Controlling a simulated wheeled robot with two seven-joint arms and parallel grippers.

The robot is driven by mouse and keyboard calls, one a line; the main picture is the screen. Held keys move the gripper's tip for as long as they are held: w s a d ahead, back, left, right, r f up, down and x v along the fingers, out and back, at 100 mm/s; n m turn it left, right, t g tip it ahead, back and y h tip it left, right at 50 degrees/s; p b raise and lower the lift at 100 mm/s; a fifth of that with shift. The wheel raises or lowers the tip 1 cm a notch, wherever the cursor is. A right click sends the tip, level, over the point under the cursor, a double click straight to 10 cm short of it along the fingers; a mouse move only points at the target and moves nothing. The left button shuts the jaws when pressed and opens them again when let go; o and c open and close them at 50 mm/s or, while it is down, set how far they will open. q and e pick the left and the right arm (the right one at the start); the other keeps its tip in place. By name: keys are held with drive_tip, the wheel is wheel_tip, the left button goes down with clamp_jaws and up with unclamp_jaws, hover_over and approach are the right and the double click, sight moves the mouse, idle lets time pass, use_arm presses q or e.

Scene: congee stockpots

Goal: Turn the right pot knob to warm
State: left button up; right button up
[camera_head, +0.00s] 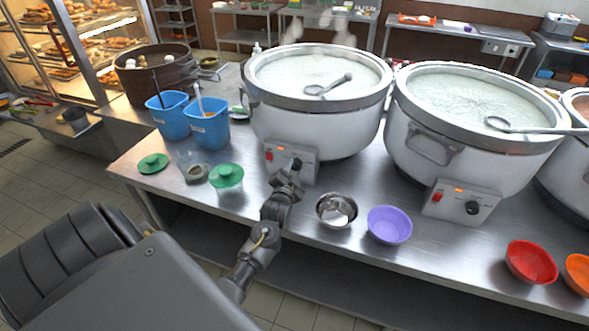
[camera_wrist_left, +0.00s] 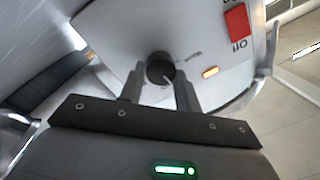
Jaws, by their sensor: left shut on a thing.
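My left gripper (camera_head: 290,177) is at the control panel (camera_head: 307,157) of the white left stockpot (camera_head: 352,127). In the left wrist view its two fingers (camera_wrist_left: 160,84) are shut on that panel's round black knob (camera_wrist_left: 160,66), one on each side. A pale line shows on the knob; which setting it marks I cannot read. The right stockpot (camera_head: 500,160) stands beside it, with its own black knob (camera_head: 473,208), red switch (camera_head: 437,196) and orange light (camera_head: 458,189). No gripper is near that knob. My right gripper is not in view.
A steel bowl (camera_head: 337,210) and a purple bowl (camera_head: 390,224) stand along the counter front (camera_head: 440,255). Red (camera_head: 531,262) and orange bowls are further right. Blue bins (camera_head: 209,124) and green-lidded jars (camera_head: 226,176) stand left. Steam rises from the left pot.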

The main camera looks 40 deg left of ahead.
use_arm(q)
drive_tip(key=n+p, duration=0.2)
drive_tip(key=n, duration=0.3)
drive_tip(key=shift+a+r, duration=0.1)
drive_tip(key=shift+r, duration=0.05)
drive_tip(key=n, duration=0.4)
drive_tip(key=shift+a+h+p, duration=0.1)
drive_tip(key=shift+h+p, duration=0.3)
drive_tip(key=shift+s+n, duration=0.1)
drive_tip(key=shift+n, duration=0.7)
drive_tip(key=o, duration=1)
drive_tip(key=shift+s, duration=0.1)
drive_tip(key=shift+s, duration=0.3)
drive_tip(key=b+v, duration=0.1)
drive_tip(key=v, duration=0.9)
drive_tip(key=shift+r+b, duration=0.1)
drive_tip(key=shift+b, duration=0.25)
